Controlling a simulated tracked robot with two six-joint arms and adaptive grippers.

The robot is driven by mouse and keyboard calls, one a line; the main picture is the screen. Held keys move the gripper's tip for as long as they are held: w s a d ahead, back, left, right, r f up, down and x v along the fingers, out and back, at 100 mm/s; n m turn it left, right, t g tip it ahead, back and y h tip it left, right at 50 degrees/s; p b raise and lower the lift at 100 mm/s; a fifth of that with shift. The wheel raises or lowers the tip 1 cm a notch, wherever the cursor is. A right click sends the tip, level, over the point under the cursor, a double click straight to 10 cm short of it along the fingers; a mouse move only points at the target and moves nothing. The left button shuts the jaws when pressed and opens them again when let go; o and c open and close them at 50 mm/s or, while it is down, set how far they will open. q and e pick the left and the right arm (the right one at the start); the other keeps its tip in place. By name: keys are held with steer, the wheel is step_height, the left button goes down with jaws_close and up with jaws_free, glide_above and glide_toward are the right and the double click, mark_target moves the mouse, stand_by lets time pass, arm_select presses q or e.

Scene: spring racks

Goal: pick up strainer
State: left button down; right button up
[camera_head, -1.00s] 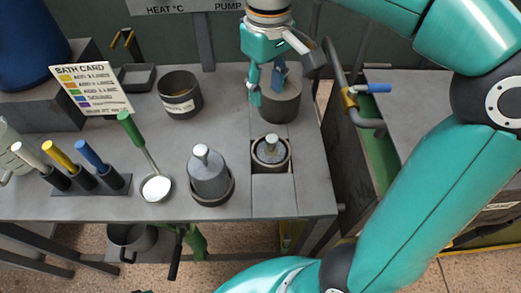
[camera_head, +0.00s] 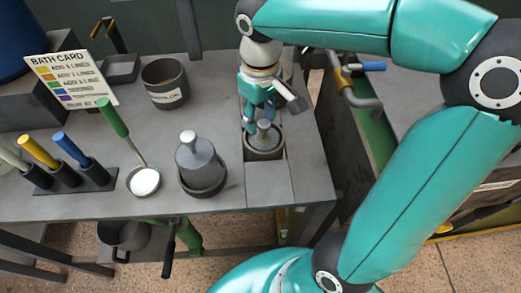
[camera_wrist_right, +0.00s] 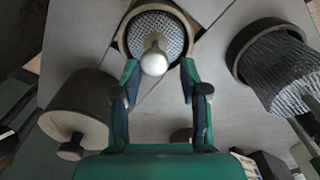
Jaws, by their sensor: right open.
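The strainer (camera_head: 264,138) is a round mesh disc with a pale knob on top. It sits in a round well near the front right of the bench. In the right wrist view the strainer's mesh (camera_wrist_right: 166,22) fills the ring-shaped rim. My right gripper (camera_head: 262,117) hangs just above it, pointing down. Its open fingers (camera_wrist_right: 160,74) stand on either side of the knob (camera_wrist_right: 154,60) in the wrist view; I cannot tell whether they touch it. My left gripper is not in view.
A grey ribbed cylinder with a knob (camera_head: 197,158) stands in a dark dish to the left. A ladle (camera_head: 143,181), a handle rack (camera_head: 88,183) and a labelled pot (camera_head: 165,85) lie further left. A grey cylinder (camera_wrist_right: 80,105) stands close by in the wrist view.

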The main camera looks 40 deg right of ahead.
mark_target(266, 138)
steer(key=f, duration=0.4)
steer(key=shift+s+d+f, duration=0.25)
jaws_close()
